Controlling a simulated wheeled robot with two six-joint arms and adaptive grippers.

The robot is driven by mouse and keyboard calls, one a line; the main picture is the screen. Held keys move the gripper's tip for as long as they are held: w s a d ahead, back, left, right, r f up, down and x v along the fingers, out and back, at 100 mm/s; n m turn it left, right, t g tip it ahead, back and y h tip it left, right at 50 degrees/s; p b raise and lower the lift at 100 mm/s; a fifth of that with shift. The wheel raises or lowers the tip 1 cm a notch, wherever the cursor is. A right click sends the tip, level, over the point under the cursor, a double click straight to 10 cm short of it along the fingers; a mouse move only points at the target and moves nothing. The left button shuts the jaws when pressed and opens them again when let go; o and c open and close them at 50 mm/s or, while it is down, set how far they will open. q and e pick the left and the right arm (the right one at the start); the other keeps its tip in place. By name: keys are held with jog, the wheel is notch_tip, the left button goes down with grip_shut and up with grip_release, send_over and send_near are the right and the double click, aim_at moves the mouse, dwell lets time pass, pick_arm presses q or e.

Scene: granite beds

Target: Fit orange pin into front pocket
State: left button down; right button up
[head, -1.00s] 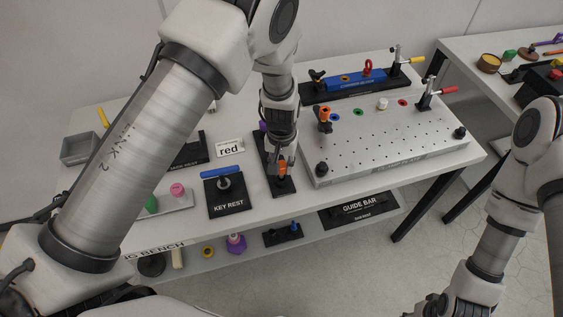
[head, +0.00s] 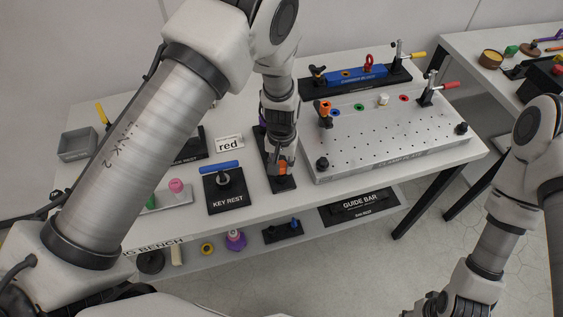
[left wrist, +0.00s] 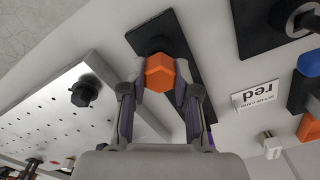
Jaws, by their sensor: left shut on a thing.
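My left gripper (head: 280,166) points down over the near end of a narrow black board (head: 286,185) on the bench. It is shut on the orange pin (head: 281,169). In the left wrist view the pin's orange six-sided head (left wrist: 160,73) sits between the two fingertips, with the black board (left wrist: 158,30) right behind it. The pin's lower part and any pocket under it are hidden, so I cannot tell how deep it sits. A bit of purple (head: 262,128) shows at the board's far end.
A perforated metal plate (head: 390,150) with a black knob (head: 322,164) stands close on the right. The key rest (head: 226,203) with its blue-handled key (head: 219,167) is close on the left. A "red" label (head: 229,143) lies behind it. A lower shelf holds the guide bar (head: 362,204).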

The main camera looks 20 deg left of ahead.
pick_arm(q)
jog(key=shift+f, duration=0.45)
jog(key=c, duration=0.8)
grip_release()
jog(key=shift+r, duration=0.1)
notch_tip(320, 180, up, 5)
jog(key=p, duration=0.4)
jog(key=shift+r, duration=0.1)
